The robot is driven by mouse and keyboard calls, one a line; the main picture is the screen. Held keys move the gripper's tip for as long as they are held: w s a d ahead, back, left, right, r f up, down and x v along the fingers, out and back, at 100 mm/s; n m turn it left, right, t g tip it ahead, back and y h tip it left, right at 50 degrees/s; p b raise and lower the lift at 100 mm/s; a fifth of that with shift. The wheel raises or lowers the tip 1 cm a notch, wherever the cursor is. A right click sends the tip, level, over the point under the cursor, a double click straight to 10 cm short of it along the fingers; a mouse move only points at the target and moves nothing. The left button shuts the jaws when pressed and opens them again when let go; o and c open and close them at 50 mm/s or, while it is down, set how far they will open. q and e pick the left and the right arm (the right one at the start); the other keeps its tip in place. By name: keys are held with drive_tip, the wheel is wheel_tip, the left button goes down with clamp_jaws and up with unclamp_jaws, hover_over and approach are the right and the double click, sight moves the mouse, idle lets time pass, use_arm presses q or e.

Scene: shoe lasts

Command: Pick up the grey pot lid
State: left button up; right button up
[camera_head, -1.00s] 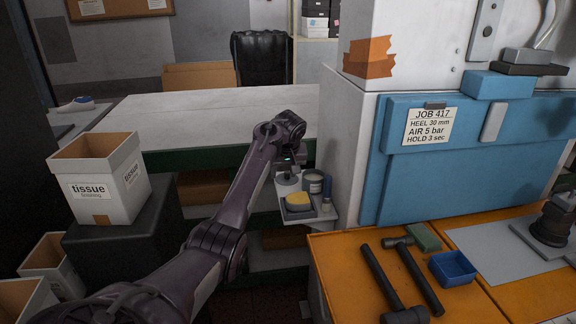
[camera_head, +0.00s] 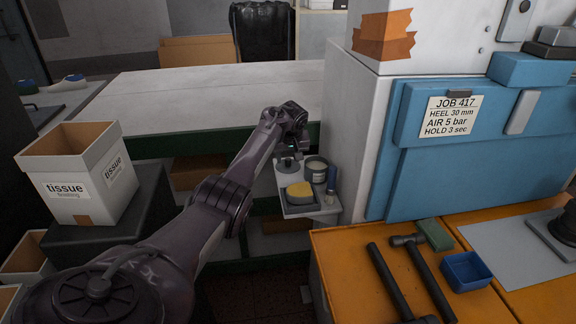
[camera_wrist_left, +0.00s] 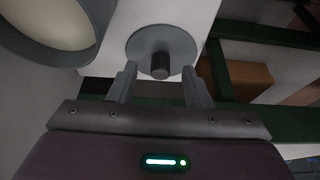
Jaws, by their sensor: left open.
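The grey pot lid (camera_head: 288,167) is a flat round disc with a dark knob, lying on the small white shelf (camera_head: 300,211) at the side of the white machine. In the left wrist view the lid (camera_wrist_left: 160,42) is top centre, its knob pointing towards my fingers. My left gripper (camera_wrist_left: 160,82) is open and empty, with one finger on each side of the knob's line and no visible contact. In the head view my left gripper (camera_head: 291,154) is just above the lid, its fingers partly hidden by the wrist. My right gripper is not in view.
An open grey pot (camera_head: 316,170) stands right beside the lid and shows large in the left wrist view (camera_wrist_left: 88,50). A yellow sponge (camera_head: 300,190) in a tray and a small bottle (camera_head: 331,178) share the shelf. The machine's white side wall (camera_head: 352,140) is close on the right.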

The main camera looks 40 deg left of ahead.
use_arm(q)
drive_tip(key=shift+a+f, duration=0.15)
drive_tip(key=shift+f, duration=0.15)
clamp_jaws()
drive_tip(key=shift+r, duration=0.15)
